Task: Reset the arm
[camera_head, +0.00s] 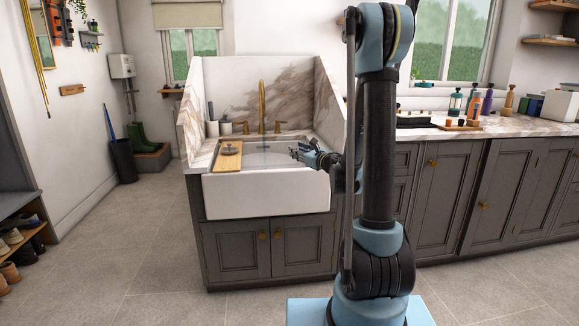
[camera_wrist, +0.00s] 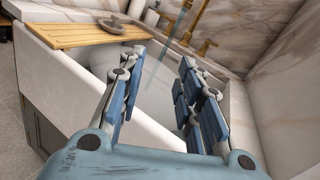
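My gripper (camera_head: 297,151) is stretched out over the right part of the white sink (camera_head: 265,194) in the head view. In the wrist view my gripper (camera_wrist: 160,75) shows two blue-padded fingers set apart, with nothing between them that I can see being held. The sink basin lies below and beyond the fingers. My arm stands upright at the right of the sink, with its forearm partly hidden behind the upper links.
A wooden board (camera_head: 227,157) lies across the sink's left side with a small round grey item on it. A brass tap (camera_head: 262,107) stands behind the basin. Bottles (camera_head: 474,104) stand on the right counter. The floor (camera_head: 120,240) at left is clear.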

